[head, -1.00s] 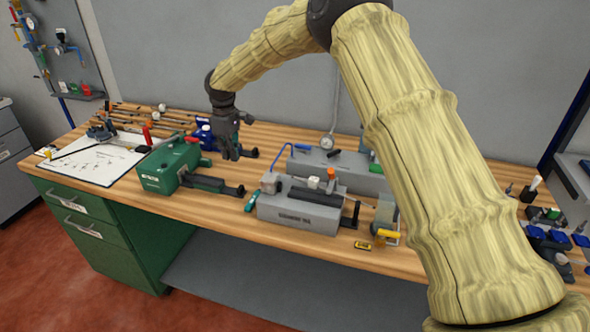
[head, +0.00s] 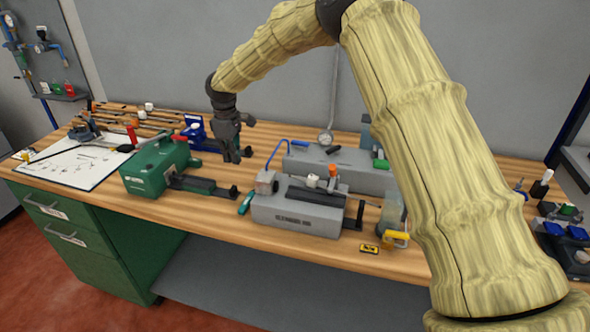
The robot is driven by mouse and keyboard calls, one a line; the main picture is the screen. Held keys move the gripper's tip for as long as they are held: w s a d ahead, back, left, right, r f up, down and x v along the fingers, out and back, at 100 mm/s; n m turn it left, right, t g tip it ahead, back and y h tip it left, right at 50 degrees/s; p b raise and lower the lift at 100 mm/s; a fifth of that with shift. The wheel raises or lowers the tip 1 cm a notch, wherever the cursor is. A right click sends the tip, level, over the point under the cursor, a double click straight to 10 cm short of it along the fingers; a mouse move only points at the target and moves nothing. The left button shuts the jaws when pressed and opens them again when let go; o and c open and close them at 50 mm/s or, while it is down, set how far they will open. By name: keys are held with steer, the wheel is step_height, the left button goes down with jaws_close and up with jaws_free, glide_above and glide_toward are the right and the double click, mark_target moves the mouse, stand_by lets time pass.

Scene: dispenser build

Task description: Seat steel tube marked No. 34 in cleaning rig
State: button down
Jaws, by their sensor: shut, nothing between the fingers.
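Several thin rods or tubes (head: 150,116) lie at the back left of the bench; the number 34 cannot be read on any of them. A grey block-shaped rig (head: 270,211) with lettering on its front stands at the middle front and looks like the cleaning rig; the lettering is too small to read surely. My gripper (head: 234,157) points down with shut, empty fingers. It appears over the bench behind and left of the grey rig, beside the green machine's right end. Its height above the bench is hard to tell.
A green machine (head: 146,175) stands left of the rig, a blue holder (head: 192,130) behind it. A second grey block (head: 345,177) with a dial gauge (head: 325,138) is behind the rig. A paper sheet (head: 75,165) lies left. My arm hides part of the right.

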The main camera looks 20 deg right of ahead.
steer(key=p, duration=0.7)
glide_above(297, 181)
steer(key=shift+r, duration=0.2)
steer(key=shift+s+d+f, duration=0.1)
steer(key=shift+f, duration=0.05)
steer(key=shift+f+p, duration=0.4)
steer(key=shift+f, duration=0.45)
steer(key=shift+w+a, duration=0.75)
steer(key=shift+a, duration=0.25)
steer(key=shift+d+r, duration=0.1)
steer(key=shift+r, duration=0.05)
steer(key=shift+s+r+p, duration=0.1)
steer(key=shift+r+p, duration=0.3)
steer(key=shift+r, duration=0.25)
